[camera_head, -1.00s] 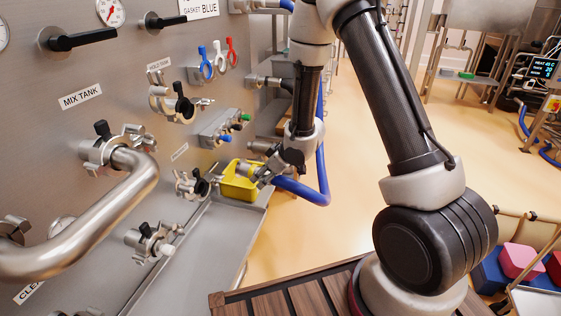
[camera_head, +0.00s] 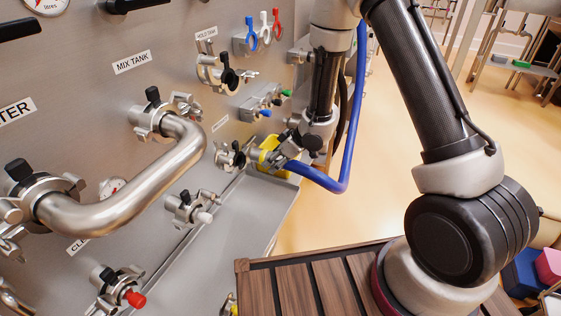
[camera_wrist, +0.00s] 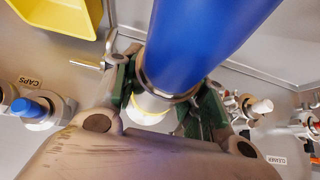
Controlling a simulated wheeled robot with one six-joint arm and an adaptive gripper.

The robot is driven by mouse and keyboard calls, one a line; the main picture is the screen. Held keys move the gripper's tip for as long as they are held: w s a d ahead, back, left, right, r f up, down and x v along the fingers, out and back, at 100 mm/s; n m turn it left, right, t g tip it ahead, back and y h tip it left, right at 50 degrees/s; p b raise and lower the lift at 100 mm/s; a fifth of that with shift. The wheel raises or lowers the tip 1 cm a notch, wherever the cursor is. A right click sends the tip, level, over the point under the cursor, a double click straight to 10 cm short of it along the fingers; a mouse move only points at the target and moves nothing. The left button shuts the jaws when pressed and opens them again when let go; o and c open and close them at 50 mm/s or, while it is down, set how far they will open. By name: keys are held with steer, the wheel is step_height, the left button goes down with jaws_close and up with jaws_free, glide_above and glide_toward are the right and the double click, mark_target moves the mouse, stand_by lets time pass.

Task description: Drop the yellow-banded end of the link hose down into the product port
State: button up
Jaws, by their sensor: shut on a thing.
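My gripper (camera_head: 283,148) is shut on the end of the blue link hose (camera_head: 335,182), close to the steel panel. In the wrist view the green-padded fingers (camera_wrist: 165,100) clasp the metal collar of the hose (camera_wrist: 205,35). The pale end with the yellow band (camera_wrist: 150,108) sticks out beyond the fingers. In the head view a clamp port (camera_head: 229,156) with a black knob sits just left of the hose end. No product label is readable, so I cannot tell for sure that this is the product port. Whether the hose end touches it is unclear.
A yellow bin (camera_head: 270,157) stands close behind the hose end and shows in the wrist view (camera_wrist: 60,15). A white-capped port (camera_head: 190,210) and a red-capped port (camera_head: 122,290) lie nearer. A bent steel pipe (camera_head: 130,205) juts out on the left.

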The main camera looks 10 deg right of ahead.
mark_target(260, 156)
steer(key=shift+w+a+f, duration=0.1)
steer(key=shift+w+a, duration=0.7)
steer(key=shift+a, duration=0.35)
steer(key=shift+w+a+f, duration=0.1)
steer(key=shift+w+a, duration=0.65)
steer(key=shift+a, duration=0.35)
steer(key=shift+f, duration=1.95)
steer(key=shift+f, duration=0.3)
steer(key=o, duration=1.4)
steer(key=shift+s+d+f, duration=0.1)
steer(key=shift+s+f, duration=0.05)
steer(key=v, duration=1.2)
